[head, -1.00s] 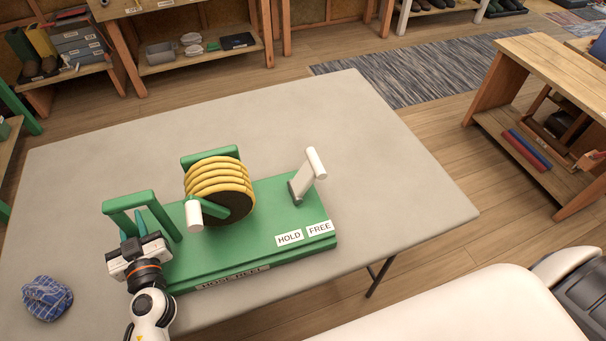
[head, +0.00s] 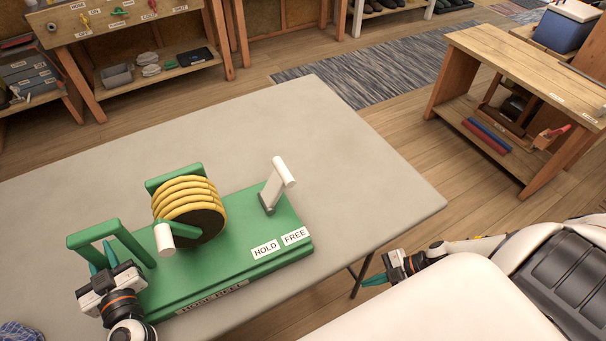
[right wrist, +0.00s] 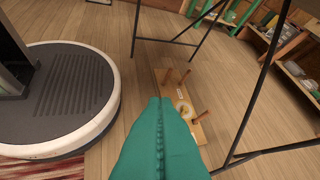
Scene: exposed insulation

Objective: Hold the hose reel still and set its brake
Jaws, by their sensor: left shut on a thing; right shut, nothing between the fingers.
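The hose reel (head: 190,207), a coil of yellow hose with a dark face and a white-knobbed crank, stands on a green base (head: 235,275). The brake lever (head: 278,185), grey with a white grip, rises at the base's right end and tilts right. HOLD (head: 265,249) and FREE (head: 296,237) labels lie in front of it. My left gripper (head: 103,256) is shut on the green handle frame (head: 92,234) at the base's left end. My right gripper (head: 372,281) is shut and empty beyond the table's front right edge, away from the lever. Its closed fingers fill the right wrist view's lower middle (right wrist: 160,120).
The grey table (head: 330,130) is clear behind and right of the reel. A blue checked cloth (head: 18,331) lies at its left front. A wooden bench (head: 530,70) stands at right. The right wrist view shows table legs (right wrist: 258,85) and a pegged wooden board (right wrist: 183,100) on the floor.

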